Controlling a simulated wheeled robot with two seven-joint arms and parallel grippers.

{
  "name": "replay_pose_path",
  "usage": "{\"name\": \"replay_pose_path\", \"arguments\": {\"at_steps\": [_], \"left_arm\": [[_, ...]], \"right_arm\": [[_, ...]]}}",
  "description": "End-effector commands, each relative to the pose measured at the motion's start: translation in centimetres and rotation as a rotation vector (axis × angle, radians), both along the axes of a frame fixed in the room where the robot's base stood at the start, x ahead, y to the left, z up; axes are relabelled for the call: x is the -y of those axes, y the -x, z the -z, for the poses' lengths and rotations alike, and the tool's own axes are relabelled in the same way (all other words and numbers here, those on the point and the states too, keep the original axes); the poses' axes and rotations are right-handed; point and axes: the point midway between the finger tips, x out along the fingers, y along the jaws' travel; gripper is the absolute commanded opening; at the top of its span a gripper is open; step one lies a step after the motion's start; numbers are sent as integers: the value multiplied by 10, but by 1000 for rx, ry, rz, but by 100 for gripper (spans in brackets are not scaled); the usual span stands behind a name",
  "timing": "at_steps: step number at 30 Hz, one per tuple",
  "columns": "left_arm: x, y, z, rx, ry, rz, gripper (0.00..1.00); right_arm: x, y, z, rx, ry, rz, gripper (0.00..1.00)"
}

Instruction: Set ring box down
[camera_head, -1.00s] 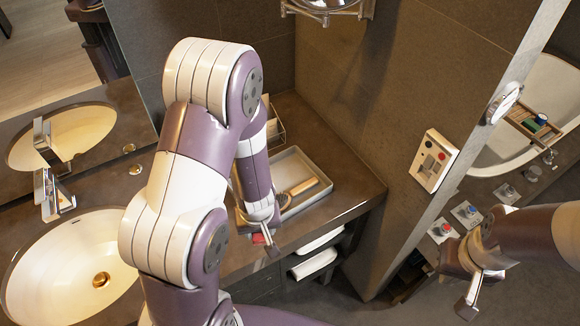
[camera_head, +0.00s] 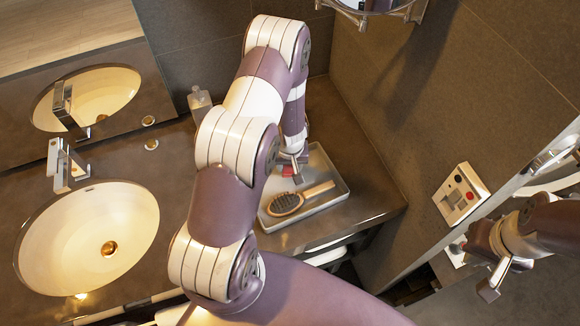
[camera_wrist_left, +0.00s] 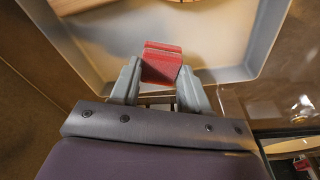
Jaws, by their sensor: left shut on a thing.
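A small red ring box (camera_head: 287,172) is held by my left gripper (camera_head: 296,161) over the back part of a grey tray (camera_head: 339,193) on the counter. In the left wrist view the red box (camera_wrist_left: 161,63) sits between both fingertips (camera_wrist_left: 157,82), above the pale tray floor (camera_wrist_left: 215,45). Whether the box touches the tray floor I cannot tell. My left arm hides part of the tray's left side. My right gripper (camera_head: 490,286) hangs at the far right, away from the counter; its finger gap is unclear.
A hairbrush (camera_head: 287,203) with a wooden handle lies in the front part of the tray. A sink (camera_head: 75,238) and a faucet (camera_head: 60,168) are on the left. A bottle (camera_head: 199,103) stands by the back wall. A panel (camera_head: 461,194) is on the right wall.

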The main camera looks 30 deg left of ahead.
Motion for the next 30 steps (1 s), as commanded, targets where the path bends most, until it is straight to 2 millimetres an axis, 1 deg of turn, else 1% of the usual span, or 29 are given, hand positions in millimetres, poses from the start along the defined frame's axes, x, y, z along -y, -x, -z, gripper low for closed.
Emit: {"name": "replay_pose_path", "arguments": {"at_steps": [1, 2, 4, 6, 12, 16, 17, 18, 19, 27, 30], "left_arm": [[0, 1, 18, -2, 0, 1, 16], [0, 1, 25, -2, 0, 1, 16], [0, 1, 34, -2, 0, 1, 16], [0, 1, 38, -1, 0, 0, 16], [0, 1, 37, 0, 0, 0, 16], [0, 1, 40, -1, 1, 0, 16], [0, 1, 40, 0, 0, 0, 49], [0, 1, 39, 0, 0, 0, 62], [0, 1, 39, -1, 1, 0, 71], [0, 1, 38, -1, 1, 0, 71], [1, 1, 31, 0, 0, 0, 71]], "right_arm": [[0, 0, 13, -1, 0, 0, 0], [0, 0, 17, -1, 0, 0, 0], [0, 1, 20, -2, 0, 0, 0], [0, 1, 20, -2, 0, 0, 0], [0, 1, 18, -1, 0, 0, 0], [0, 1, 21, -1, 0, 0, 0], [0, 1, 21, -1, 0, 0, 0], [0, 0, 20, -1, 0, 0, 0], [0, 1, 20, -1, 0, 0, 0], [0, 1, 20, -1, 0, 0, 0], [0, 1, 16, -1, 0, 0, 0]]}}
